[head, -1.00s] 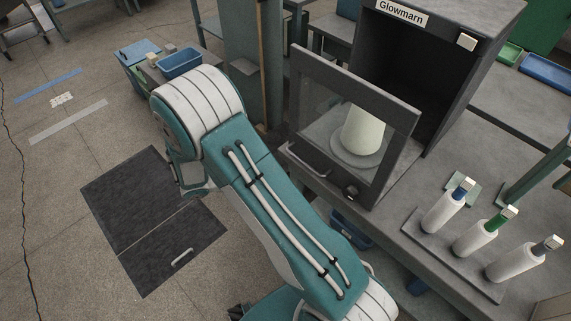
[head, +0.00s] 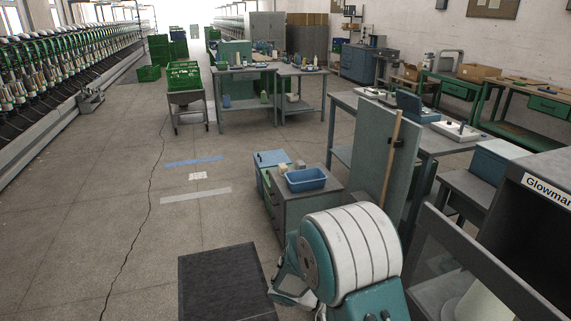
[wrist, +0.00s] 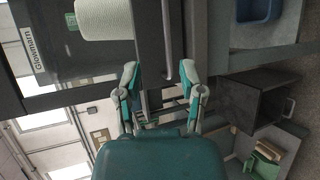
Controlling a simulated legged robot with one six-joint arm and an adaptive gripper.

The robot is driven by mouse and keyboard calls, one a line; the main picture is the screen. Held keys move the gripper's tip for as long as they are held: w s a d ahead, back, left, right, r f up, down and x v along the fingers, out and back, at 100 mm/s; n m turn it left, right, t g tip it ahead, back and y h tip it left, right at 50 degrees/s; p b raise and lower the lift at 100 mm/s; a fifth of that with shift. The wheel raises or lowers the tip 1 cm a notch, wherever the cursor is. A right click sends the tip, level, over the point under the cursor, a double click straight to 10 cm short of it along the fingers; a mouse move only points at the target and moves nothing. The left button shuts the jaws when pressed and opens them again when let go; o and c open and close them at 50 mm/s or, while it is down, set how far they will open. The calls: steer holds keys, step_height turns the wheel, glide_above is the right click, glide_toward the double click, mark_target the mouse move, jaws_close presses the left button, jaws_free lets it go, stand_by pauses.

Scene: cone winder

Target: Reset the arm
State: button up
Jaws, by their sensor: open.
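My gripper (wrist: 160,80) shows in the wrist view with its two teal and grey fingers spread apart and nothing between them. My teal and white arm (head: 350,255) rises at the lower right of the head view, bent at a joint; my gripper cannot be made out clearly there. In the wrist view a bar handle (wrist: 168,40) on a dark door lies beyond the fingertips; I cannot tell the exact gap. A pale cone (wrist: 103,18) shows at the top. The dark cabinet labelled Glowmarn (head: 540,225) is at the head view's right edge, its door (head: 470,255) open.
A grey cabinet with a blue bin (head: 306,179) on top stands just beyond my arm, beside a tall green-grey panel (head: 372,160). A dark mat (head: 225,285) lies on the floor. Workbenches (head: 245,85) stand further back. The floor at left is open.

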steer(key=s+a+r+t+y, duration=0.2)
steer(key=s+r+t+y, duration=0.2)
steer(key=r, duration=0.5)
steer(key=s+a+r+n+t+y, duration=0.1)
steer(key=s+r+t+y, duration=0.3)
steer(key=s+r+y, duration=0.5)
steer(key=shift+s+a+r+t+y, duration=0.35)
steer(key=shift+s+r, duration=0.45)
steer(key=shift+s, duration=0.4)
